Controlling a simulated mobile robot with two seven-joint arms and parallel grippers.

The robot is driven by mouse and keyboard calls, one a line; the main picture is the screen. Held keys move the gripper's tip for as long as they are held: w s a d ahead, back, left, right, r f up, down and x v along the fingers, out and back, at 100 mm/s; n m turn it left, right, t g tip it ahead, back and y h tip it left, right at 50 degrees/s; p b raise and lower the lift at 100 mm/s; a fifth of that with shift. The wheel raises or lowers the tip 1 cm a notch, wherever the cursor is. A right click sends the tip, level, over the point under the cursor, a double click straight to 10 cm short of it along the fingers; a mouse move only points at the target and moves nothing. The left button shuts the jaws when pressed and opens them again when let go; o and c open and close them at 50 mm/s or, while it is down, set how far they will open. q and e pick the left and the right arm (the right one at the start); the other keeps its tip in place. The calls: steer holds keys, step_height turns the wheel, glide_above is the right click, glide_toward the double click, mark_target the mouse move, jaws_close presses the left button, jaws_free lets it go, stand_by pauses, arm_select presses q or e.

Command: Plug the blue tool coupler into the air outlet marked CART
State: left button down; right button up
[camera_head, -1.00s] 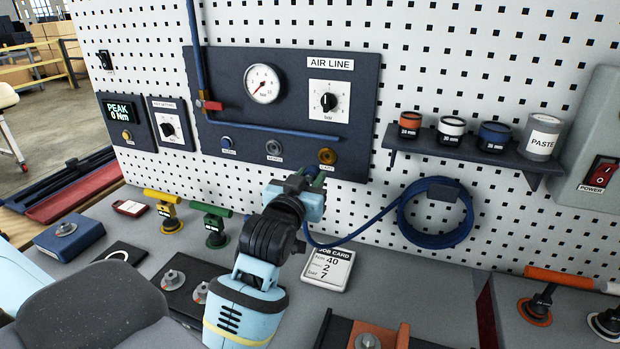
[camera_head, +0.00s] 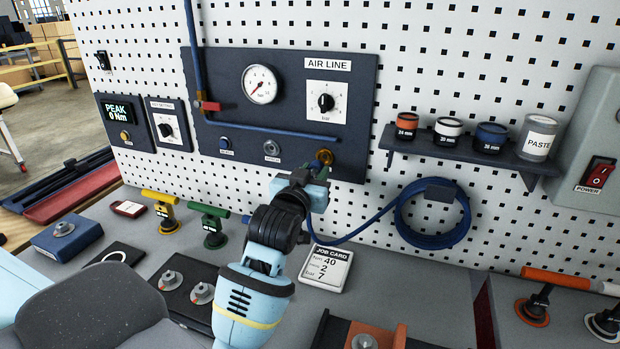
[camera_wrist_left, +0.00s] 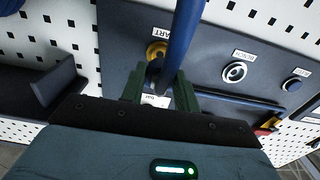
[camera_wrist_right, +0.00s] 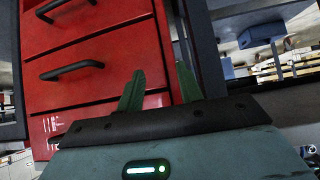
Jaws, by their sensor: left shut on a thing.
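The brass-ringed CART outlet (camera_head: 324,157) is at the lower right of the dark air line panel. In the left wrist view it (camera_wrist_left: 156,50) sits under a label partly reading "ART". My left gripper (camera_head: 317,180) is just below and in front of it, shut on the blue tool coupler. In the left wrist view the blue hose (camera_wrist_left: 185,30) rises from between the green fingers (camera_wrist_left: 159,85) and partly covers the outlet. The coupler's front end is mostly hidden; I cannot tell whether it touches the outlet. My right gripper (camera_wrist_right: 158,88) is open and empty, before red drawers.
The coiled hose (camera_head: 437,215) hangs at right below the shelf (camera_head: 455,150). A job card (camera_head: 326,268) lies on the bench below.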

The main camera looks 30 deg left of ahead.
mark_target(319, 165)
arm_select(q)
steer(key=shift+x, duration=1.35)
steer(key=shift+w+a, duration=0.1)
steer(key=shift+w, duration=0.4)
stand_by(1.1)
steer(key=c, duration=1)
jaws_free()
steer(key=shift+o, duration=0.2)
steer(key=v, duration=0.7)
steer(key=shift+s, duration=0.4)
steer(key=o, duration=1)
steer(key=shift+c, duration=0.2)
